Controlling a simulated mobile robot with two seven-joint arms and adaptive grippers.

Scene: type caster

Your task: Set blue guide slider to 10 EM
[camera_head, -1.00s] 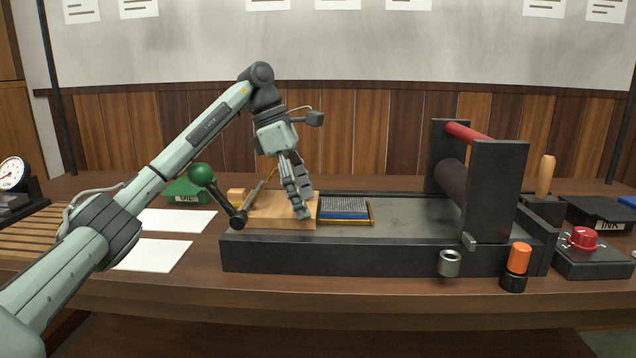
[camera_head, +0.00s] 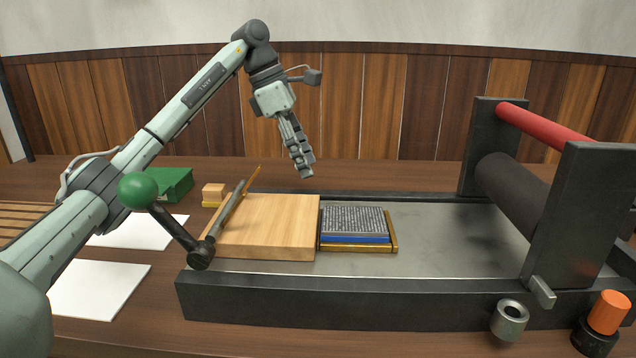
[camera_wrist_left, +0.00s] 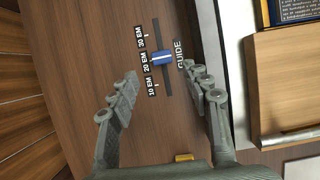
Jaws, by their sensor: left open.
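The blue guide slider (camera_wrist_left: 162,58) shows in the left wrist view on a dark slot in the table. It sits level with the 20 EM label (camera_wrist_left: 146,63). The 10 EM label (camera_wrist_left: 152,86) is lower in that view, towards my gripper's base, and the 30 EM label is higher. My left gripper (camera_wrist_left: 160,71) is open, its fingers apart on either side of the slider's track in the picture, with nothing between them. In the head view my left gripper (camera_head: 306,173) hangs beyond the press bed's back edge. I cannot make out the slider there. My right gripper is not in view.
The press bed (camera_head: 400,300) holds a wooden board (camera_head: 265,225) and a blue-sided type block (camera_head: 355,225). A green-knobbed lever (camera_head: 138,190) stands at its left. The roller frame (camera_head: 575,220) stands at the right.

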